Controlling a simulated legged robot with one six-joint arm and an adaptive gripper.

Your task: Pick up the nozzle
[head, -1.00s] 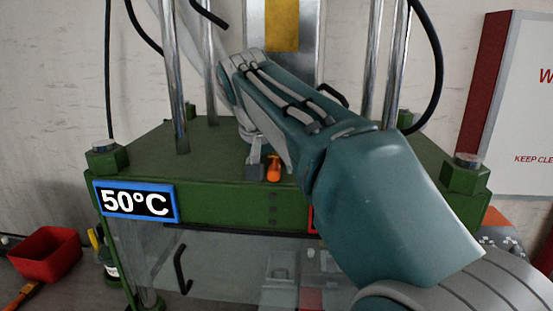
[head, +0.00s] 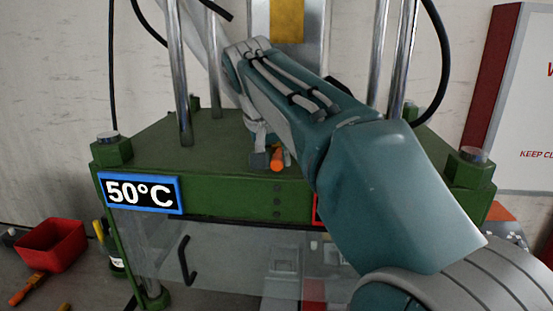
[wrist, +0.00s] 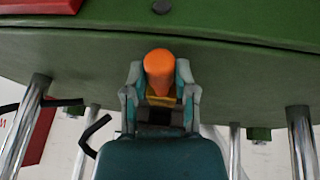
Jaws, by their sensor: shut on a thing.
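The nozzle is an orange, rounded piece (head: 277,158). In the head view it shows at the front edge of the green press top, just above the front face. My gripper (wrist: 160,84) is shut on it in the wrist view, one grey and teal finger on each side. The orange end (wrist: 159,66) sticks out past the fingertips. In the head view my arm hides most of the gripper, and only one finger (head: 258,158) shows beside the nozzle. I cannot tell whether the nozzle touches the press.
The green press (head: 230,197) has upright steel columns and a 50°C sign (head: 141,193). A clear guard with a black handle (head: 184,261) hangs below. A red bin (head: 52,244) and an orange-handled tool (head: 27,290) lie at the left. A warning board (head: 525,90) stands at the right.

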